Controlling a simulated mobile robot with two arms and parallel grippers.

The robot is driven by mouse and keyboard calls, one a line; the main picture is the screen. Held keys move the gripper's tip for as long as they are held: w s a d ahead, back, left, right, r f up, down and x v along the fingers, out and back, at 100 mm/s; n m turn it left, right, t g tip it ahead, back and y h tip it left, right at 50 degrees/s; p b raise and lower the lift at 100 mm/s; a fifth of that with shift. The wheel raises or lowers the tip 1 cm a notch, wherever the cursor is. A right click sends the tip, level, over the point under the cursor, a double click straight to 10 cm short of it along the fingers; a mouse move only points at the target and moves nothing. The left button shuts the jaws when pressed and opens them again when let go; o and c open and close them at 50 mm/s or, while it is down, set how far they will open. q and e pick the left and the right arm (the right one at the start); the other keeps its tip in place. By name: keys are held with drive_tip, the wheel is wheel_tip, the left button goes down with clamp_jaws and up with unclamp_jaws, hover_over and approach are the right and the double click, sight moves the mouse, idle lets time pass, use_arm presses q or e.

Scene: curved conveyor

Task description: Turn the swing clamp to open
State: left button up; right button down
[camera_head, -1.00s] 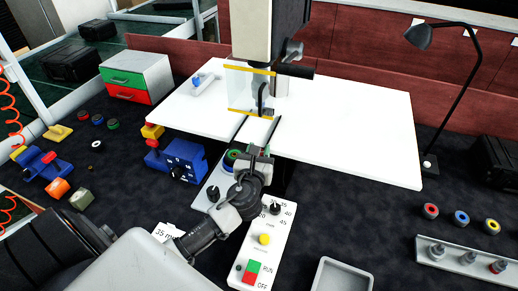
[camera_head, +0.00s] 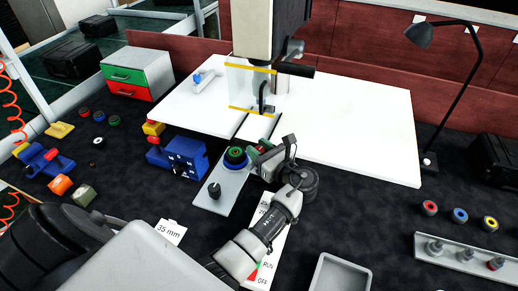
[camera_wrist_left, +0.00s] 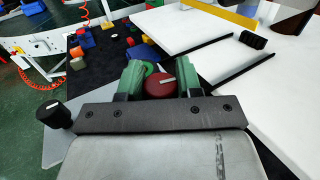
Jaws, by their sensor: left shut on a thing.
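My left gripper (camera_head: 262,150) is shut on a red round part (camera_wrist_left: 160,83) with a white mark, which I take to be the swing clamp's turning part. In the left wrist view its two green fingers stand on either side of this part. The clamp's arm is mostly hidden by my gripper. My right gripper is not in view.
A white table (camera_head: 365,140) with a tall machine (camera_head: 252,30) stands behind. A blue block (camera_head: 186,157) is left of the plate. A grey tray (camera_head: 340,275) lies at the front, a rack (camera_head: 465,262) to the right.

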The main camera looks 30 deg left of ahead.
use_arm(q)
drive_tip(key=shift+n+g+y, duration=0.3)
drive_tip(key=shift+n+g, duration=0.9)
drive_tip(key=shift+g, duration=0.9)
drive_tip(key=o, duration=0.9)
